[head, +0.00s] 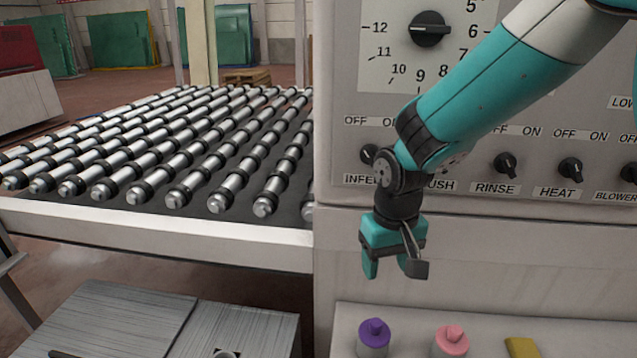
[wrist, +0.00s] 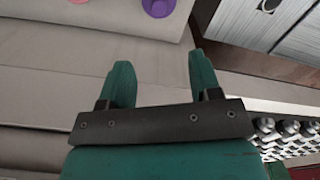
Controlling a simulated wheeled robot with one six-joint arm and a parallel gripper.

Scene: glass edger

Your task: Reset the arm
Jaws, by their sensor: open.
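My arm reaches in from the upper right of the head view, in front of the grey machine panel (head: 470,240). My gripper (head: 392,272) points down, with its fingers apart and nothing between them. In the wrist view both teal fingers of my gripper (wrist: 160,80) stand apart, with only a pale surface behind the gap. My arm hides part of the panel, including parts of the labels near the knobs marked INFEED and RINSE.
A roller conveyor (head: 170,150) lies to the left. A large dial (head: 430,29) and a rinse knob (head: 505,163) are on the panel. A grey cabinet (head: 120,325) stands lower left.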

